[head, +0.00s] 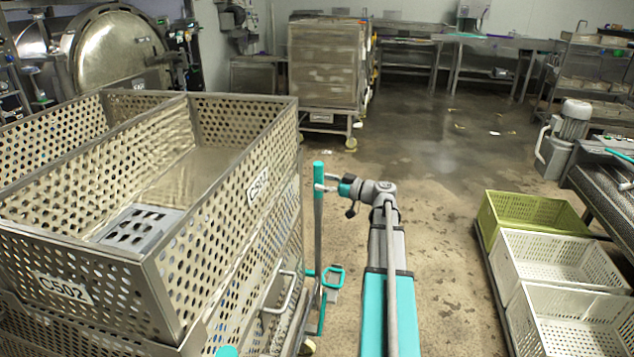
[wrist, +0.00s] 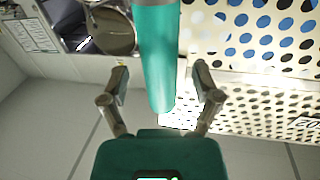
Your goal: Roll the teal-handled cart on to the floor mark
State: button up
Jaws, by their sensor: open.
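The teal-handled cart carries large perforated metal baskets (head: 222,232), with a label reading C502, filling the left of the head view. Its upright handle (head: 317,225) has a teal top and stands at the cart's right side. My gripper (head: 323,183) is open at the upper part of this handle. In the wrist view, the teal handle (wrist: 154,60) passes between the two spread fingers of my gripper (wrist: 161,82), with a gap on both sides. The perforated basket wall (wrist: 255,70) shows behind. I cannot make out the floor mark.
Another loaded cart (head: 328,65) stands at the back centre. A round autoclave door (head: 112,50) is at the back left. Green (head: 530,212) and white crates (head: 556,258) line the right, near a motor unit (head: 567,130). The wet floor (head: 440,150) between is mostly clear.

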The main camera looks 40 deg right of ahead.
jog(key=shift+x, duration=1.05)
grip_shut()
jog(key=shift+s+a, duration=0.1)
jog(key=shift+a, duration=0.2)
jog(key=shift+d, duration=0.25)
